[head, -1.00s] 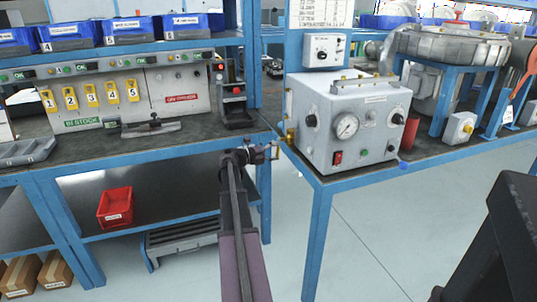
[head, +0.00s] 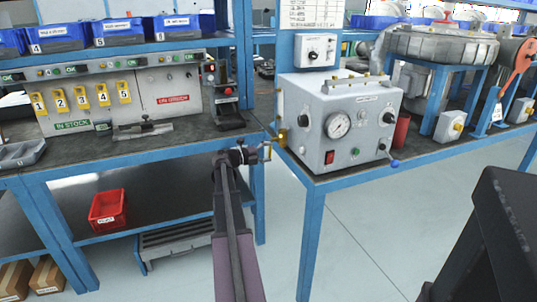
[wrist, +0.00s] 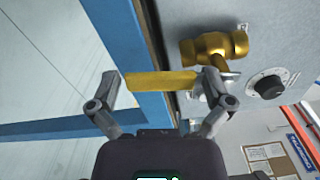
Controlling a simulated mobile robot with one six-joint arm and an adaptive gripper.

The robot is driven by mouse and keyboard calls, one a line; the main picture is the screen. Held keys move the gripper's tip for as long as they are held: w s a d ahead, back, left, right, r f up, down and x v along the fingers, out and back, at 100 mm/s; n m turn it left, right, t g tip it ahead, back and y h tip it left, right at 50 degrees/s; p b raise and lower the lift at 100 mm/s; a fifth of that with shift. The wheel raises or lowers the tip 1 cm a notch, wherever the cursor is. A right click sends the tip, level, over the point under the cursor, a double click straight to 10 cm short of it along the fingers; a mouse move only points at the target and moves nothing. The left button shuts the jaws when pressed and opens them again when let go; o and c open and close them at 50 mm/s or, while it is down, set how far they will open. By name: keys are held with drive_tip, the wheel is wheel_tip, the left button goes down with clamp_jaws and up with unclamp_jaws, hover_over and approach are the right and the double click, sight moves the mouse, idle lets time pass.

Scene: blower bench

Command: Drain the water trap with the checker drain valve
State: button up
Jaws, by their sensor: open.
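The checker (head: 342,120) is a grey box with a round gauge, standing on the blue-framed bench. Its brass drain valve (head: 281,137) sticks out of the left side; it also shows in the wrist view (wrist: 214,47). A flat yellow lever (wrist: 160,81) extends from the valve's stem. My gripper (wrist: 160,88) is open, with one finger near each end of the lever and the lever lying between them. Contact with either finger is unclear. In the head view my gripper (head: 262,151) is small beside the valve. I cannot identify the water trap.
The left bench (head: 125,150) holds several yellow numbered tags and blue bins on the shelf above. A red bin (head: 108,210) sits on its lower shelf. A red cylinder (head: 401,131) stands right of the checker. The floor between the benches is open.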

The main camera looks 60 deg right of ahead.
drive_tip(key=v, duration=1.2)
drive_tip(key=shift+s, duration=0.1)
idle(0.5)
